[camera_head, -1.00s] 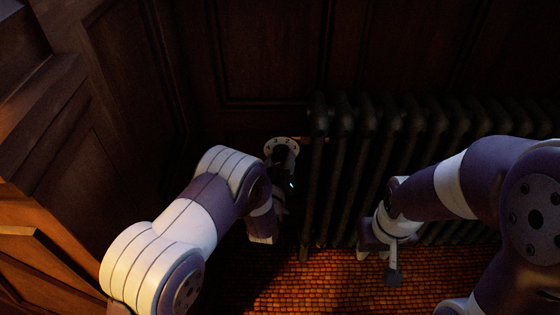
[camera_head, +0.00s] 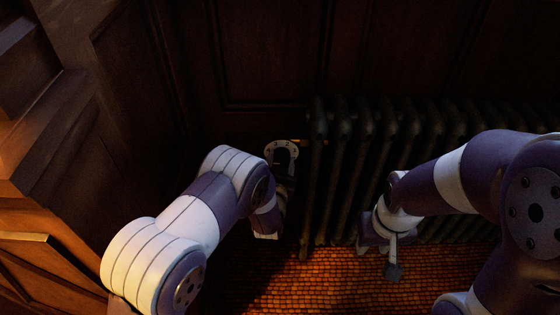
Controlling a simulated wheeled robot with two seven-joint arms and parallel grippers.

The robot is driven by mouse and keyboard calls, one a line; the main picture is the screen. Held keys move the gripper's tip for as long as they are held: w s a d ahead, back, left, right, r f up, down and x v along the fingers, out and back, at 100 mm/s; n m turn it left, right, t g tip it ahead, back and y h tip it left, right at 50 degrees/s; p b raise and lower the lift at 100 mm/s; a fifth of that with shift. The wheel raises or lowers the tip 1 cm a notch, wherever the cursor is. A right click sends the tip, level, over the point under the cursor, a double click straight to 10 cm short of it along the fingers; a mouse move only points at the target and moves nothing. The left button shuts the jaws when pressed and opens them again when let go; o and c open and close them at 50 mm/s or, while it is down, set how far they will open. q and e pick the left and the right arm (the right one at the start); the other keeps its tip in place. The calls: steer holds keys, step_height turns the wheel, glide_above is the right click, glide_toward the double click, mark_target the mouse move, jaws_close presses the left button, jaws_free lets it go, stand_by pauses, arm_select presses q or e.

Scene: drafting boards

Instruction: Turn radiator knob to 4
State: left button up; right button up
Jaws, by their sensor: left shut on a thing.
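The radiator knob shows as a pale round dial ring (camera_head: 281,146) with small dark marks, at the left end of the dark radiator (camera_head: 365,150). The marks are too small to read, so the setting cannot be told. My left gripper (camera_head: 284,164) is at the knob, in front of the dial's lower part, shut on the knob's dark grip; its fingertips are dark and hard to make out. My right gripper (camera_head: 391,262) hangs in front of the radiator, above the floor, apart from the knob. Its finger opening does not show clearly.
Dark wood panelling (camera_head: 270,60) stands behind the radiator. A wooden cabinet (camera_head: 50,170) rises at the left, close to my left arm. The orange-brown tiled floor (camera_head: 285,285) is clear between my arms.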

arm_select(q)
steer(key=shift+m, duration=0.5)
stand_by(0.3)
steer(key=o, duration=1)
steer(key=shift+o, duration=0.2)
steer(key=s+a+r+p, duration=0.1)
steer(key=s+p, duration=0.1)
steer(key=s, duration=1)
steer(key=shift+s+a+r+p, duration=0.15)
steer(key=shift+s+r+p, duration=0.1)
steer(key=shift+r+p, duration=0.1)
